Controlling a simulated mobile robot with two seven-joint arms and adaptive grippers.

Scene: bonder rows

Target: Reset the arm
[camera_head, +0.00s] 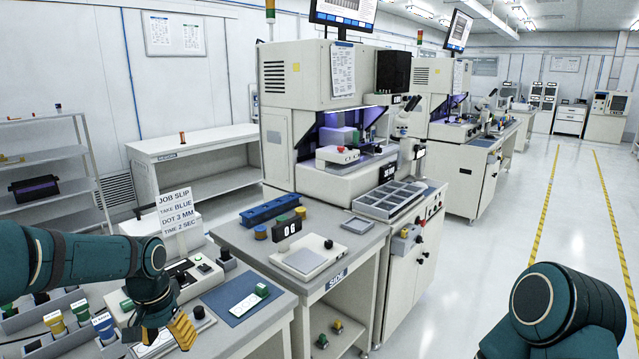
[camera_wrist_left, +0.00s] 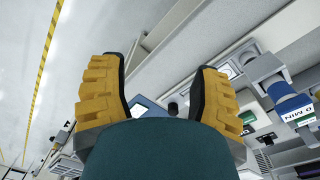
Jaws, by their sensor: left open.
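My left arm (camera_head: 75,258), teal with dark bands, reaches in from the left in the head view, low over the near bench. My left gripper (camera_head: 181,332) has yellow ribbed fingers and hangs at the front of that bench, near a white panel. In the left wrist view the gripper (camera_wrist_left: 160,85) shows its two yellow fingers spread wide apart with nothing held between them. My right arm (camera_head: 553,308) shows only as a rounded teal part at the lower right. The right gripper is out of view.
A job slip sign (camera_head: 178,213) stands on the near bench behind my left arm. A blue mat (camera_head: 236,303) lies right of the gripper. Labelled bottles (camera_head: 103,324) stand left of it. A bonder machine (camera_head: 320,75) rises beyond. The aisle floor (camera_head: 480,250) is clear.

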